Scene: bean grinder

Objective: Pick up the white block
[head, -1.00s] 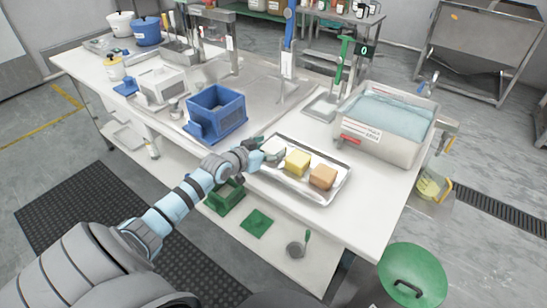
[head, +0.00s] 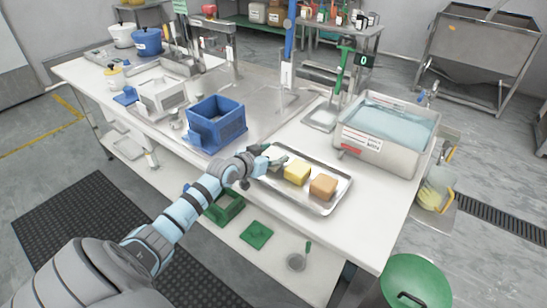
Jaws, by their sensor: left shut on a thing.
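The white block (head: 275,153) is at the left end of a metal tray (head: 318,206), partly hidden by my left gripper (head: 269,160). My left gripper is shut on the white block at the tray's left end. I cannot tell whether the block is touching the tray or just above it. A yellow block (head: 297,173) lies in the middle of the tray, and a brown block (head: 323,187) lies at its right end. My right gripper is not in view.
A blue crate (head: 217,127) stands just left of the tray. A steel basin of bluish liquid (head: 388,127) stands behind and right. The table's front strip (head: 340,232) is bare.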

